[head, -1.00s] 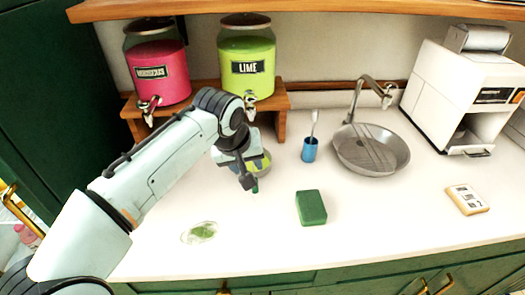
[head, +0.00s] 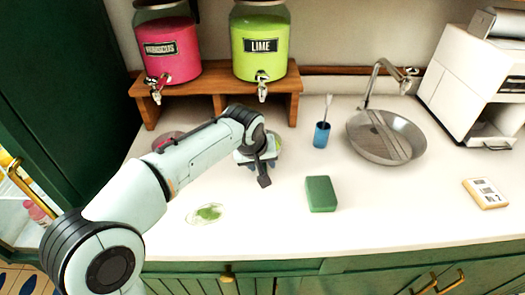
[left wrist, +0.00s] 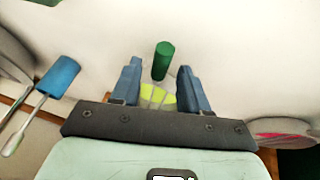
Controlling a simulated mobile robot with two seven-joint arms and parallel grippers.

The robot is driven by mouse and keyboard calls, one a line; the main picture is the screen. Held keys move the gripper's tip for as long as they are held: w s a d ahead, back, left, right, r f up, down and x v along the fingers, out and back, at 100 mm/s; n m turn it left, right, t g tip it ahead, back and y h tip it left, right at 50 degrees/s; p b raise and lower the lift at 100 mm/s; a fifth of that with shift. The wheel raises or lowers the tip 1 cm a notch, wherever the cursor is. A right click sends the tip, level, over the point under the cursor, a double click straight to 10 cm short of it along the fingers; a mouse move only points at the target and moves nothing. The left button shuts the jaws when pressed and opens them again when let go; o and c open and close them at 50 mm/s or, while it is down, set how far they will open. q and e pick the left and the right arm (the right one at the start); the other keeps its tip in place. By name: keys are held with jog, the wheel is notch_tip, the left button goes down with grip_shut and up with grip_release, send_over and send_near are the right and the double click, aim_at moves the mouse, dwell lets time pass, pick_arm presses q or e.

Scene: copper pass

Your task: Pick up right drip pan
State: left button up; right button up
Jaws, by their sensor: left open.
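The right drip pan, with lime-green liquid in it, is mostly hidden behind my left gripper (head: 263,180) in the head view, below the lime dispenser. In the left wrist view its lime-green contents (left wrist: 158,96) show between the fingers. A dark green cylinder (left wrist: 162,60), seemingly the pan's handle, points out between the two blue fingertips, with space on both sides. My left gripper is open and holds nothing. The left drip pan (head: 166,140), with red contents, is partly hidden behind my arm; it also shows in the left wrist view (left wrist: 285,128). My right gripper is not seen.
The pink dispenser (head: 170,50) and lime dispenser (head: 259,42) stand on a wooden shelf (head: 195,88). A green sponge (head: 320,194), a blue cup with a brush (head: 321,136), the sink (head: 410,150) and a green spill (head: 207,213) surround the gripper. The front counter is otherwise mostly clear.

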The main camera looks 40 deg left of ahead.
pick_arm(q)
jog(key=shift+w+f, duration=0.25)
jog(key=shift+f, duration=0.3)
grip_shut()
jog(key=shift+r, duration=0.1)
jog(key=shift+r, duration=0.1)
